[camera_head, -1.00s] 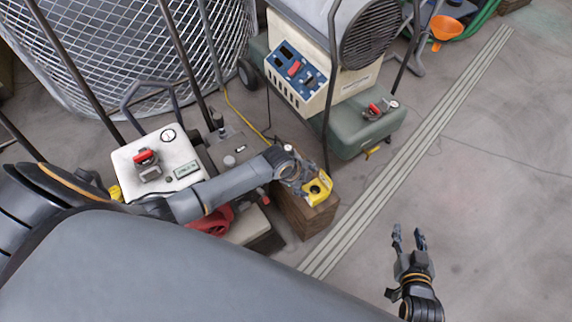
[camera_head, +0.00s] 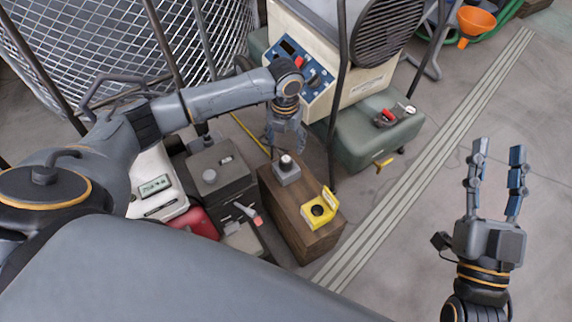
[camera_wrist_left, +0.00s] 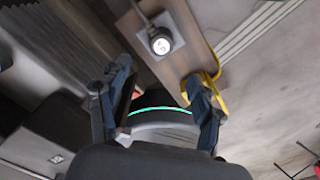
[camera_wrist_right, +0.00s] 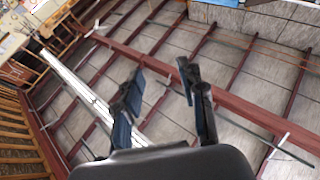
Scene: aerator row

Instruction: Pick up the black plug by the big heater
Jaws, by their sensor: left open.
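A dark, round plug with a pale top (camera_head: 286,162) stands on a grey box (camera_head: 289,176) on the wooden block. It also shows in the left wrist view (camera_wrist_left: 161,43), beyond my fingertips. The big heater (camera_head: 370,75), with a blue control panel, stands behind the block. My left gripper (camera_head: 286,138) is open, just behind and above the plug in the head view; I see nothing between its fingers. My right gripper (camera_head: 499,150) is open and empty, raised over the floor at the right; its open fingers show in the right wrist view (camera_wrist_right: 160,80).
A yellow socket with a raised lid (camera_head: 319,210) sits on the front of the wooden block (camera_head: 300,238). Dark boxes (camera_head: 222,172) stand left of it. A green tank (camera_head: 370,140) lies under the heater. Thin upright poles rise nearby. The floor at right is clear.

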